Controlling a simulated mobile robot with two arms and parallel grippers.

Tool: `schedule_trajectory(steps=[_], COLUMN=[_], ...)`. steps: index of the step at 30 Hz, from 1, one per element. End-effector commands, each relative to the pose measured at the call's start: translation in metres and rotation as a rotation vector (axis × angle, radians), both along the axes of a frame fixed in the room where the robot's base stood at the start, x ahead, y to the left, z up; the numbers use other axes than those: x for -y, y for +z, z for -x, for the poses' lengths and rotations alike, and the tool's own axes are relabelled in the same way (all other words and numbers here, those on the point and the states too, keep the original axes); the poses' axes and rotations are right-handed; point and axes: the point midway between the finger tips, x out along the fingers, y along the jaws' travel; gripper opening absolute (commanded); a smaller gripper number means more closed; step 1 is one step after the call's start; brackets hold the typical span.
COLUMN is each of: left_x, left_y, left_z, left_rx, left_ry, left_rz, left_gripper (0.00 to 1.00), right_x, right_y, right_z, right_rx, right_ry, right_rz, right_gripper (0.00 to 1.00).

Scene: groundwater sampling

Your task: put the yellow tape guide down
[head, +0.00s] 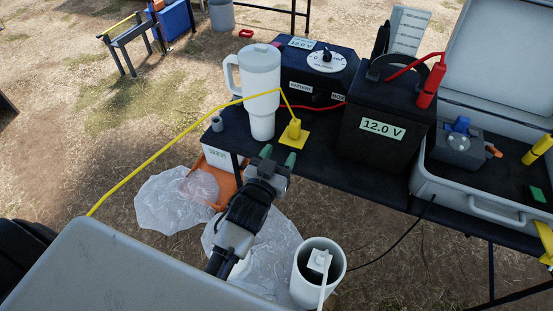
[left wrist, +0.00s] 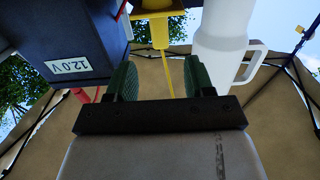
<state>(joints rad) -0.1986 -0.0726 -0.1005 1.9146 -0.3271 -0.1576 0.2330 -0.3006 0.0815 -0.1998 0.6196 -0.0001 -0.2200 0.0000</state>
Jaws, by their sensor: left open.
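The yellow tape guide (head: 295,131) stands upright on the black table next to the white tumbler, with yellow tape running from its top. In the left wrist view the guide (left wrist: 160,32) shows beyond the fingers, near the top. My left gripper (head: 278,157) is open at the table's front edge, its green-tipped fingers just short of the guide and apart from it. The fingers (left wrist: 155,80) are spread with nothing between them in the left wrist view. My right gripper is not in view.
The white tumbler (head: 260,88) stands left of the guide. A battery marked 12.0 V (head: 382,128) and a control box (head: 308,88) stand behind and to the right. An open grey case (head: 455,192) is at the right. A white bucket (head: 335,272) stands below the table's front edge.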

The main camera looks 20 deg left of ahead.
Motion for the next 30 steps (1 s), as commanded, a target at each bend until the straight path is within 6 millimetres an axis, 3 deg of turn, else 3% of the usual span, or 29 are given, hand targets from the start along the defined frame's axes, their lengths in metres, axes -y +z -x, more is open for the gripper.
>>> schedule_trajectory(steps=[4,12,14,16,17,20,21,23,24,26,27,30], left_x=[0.000,0.000,0.001,0.003,0.005,0.011,0.012,0.012,0.011,0.007,0.002,-0.013], left_y=[0.000,0.000,-0.008,-0.032,-0.049,-0.126,-0.164,-0.221,-0.256,-0.307,-0.338,-0.403], left_z=[0.013,0.015,0.015,0.015,0.017,0.031,0.043,0.067,0.087,0.122,0.149,0.223], left_rx=[0.001,-0.001,-0.018,-0.071,-0.107,-0.277,-0.362,-0.494,-0.582,-0.714,-0.803,-1.016], left_ry=[0.000,-0.001,-0.004,-0.014,-0.021,-0.050,-0.063,-0.082,-0.094,-0.108,-0.116,-0.131], left_rz=[0.001,0.000,-0.003,-0.009,-0.014,-0.031,-0.041,-0.058,-0.069,-0.087,-0.099,-0.128], left_gripper=[0.53,0.53,0.53,0.53,0.53,0.53,0.53,0.53,0.53,0.53,0.53,0.53], right_x=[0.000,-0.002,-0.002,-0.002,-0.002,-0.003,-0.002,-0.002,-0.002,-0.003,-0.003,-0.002], right_y=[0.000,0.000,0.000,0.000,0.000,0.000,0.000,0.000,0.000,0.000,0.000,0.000], right_z=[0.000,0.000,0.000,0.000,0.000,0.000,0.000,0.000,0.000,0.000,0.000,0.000], right_rx=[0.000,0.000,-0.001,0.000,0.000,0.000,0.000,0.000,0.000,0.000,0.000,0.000], right_ry=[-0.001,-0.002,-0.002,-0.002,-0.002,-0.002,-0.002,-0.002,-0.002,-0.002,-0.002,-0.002], right_rz=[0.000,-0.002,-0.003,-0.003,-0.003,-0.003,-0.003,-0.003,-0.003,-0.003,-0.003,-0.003], right_gripper=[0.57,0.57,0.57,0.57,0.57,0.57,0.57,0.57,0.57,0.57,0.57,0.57])
